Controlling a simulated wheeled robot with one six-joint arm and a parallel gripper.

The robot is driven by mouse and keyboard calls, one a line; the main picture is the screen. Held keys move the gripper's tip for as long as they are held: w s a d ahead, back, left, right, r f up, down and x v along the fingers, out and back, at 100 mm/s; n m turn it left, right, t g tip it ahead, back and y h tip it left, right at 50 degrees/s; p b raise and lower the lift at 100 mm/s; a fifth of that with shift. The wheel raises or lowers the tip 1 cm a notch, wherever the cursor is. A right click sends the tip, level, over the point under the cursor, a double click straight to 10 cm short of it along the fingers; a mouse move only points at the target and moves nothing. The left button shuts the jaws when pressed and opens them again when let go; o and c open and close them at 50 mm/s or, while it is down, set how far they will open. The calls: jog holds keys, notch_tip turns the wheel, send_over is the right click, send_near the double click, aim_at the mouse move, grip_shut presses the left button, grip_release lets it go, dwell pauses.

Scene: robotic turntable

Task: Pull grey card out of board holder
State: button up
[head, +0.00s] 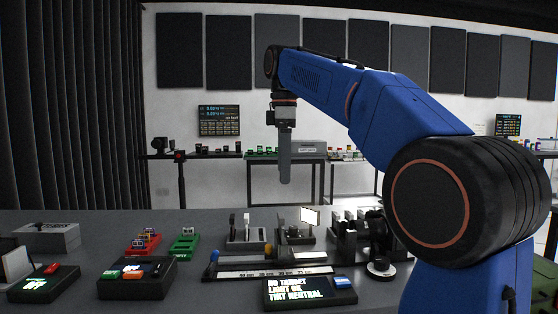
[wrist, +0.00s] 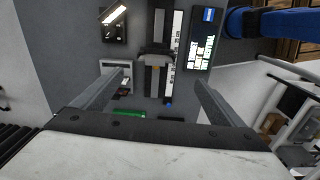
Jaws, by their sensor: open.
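My gripper (head: 285,178) hangs pointing down, high above the middle of the table, in the head view. In the wrist view my gripper (wrist: 163,76) has its two fingers wide apart with nothing held between them. A dark holder (head: 350,247) with several upright slots and pale card-like pieces stands at the right of the table, partly behind my arm. A smaller holder (head: 243,240) with thin upright plates stands left of it; it also seems to show in the wrist view (wrist: 117,67). I cannot tell which piece is the grey card.
A lit panel on a stand (head: 309,217) is between the holders. A rail with a blue knob (head: 214,256) and a display box (head: 305,290) lie in front. Red (head: 146,242) and green (head: 184,245) trays stand left.

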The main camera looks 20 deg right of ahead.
aim_at(281, 215)
jog(key=shift+n, duration=0.4)
jog(key=f, duration=0.5)
jog(key=w+f, duration=0.1)
jog(key=f, duration=1)
jog(key=shift+w+a+f, duration=0.1)
jog(key=shift+w+f, duration=0.05)
jog(key=shift+w, duration=0.1)
jog(key=c, duration=1.1)
jog(key=shift+c, duration=0.2)
jog(key=shift+r, duration=2.7)
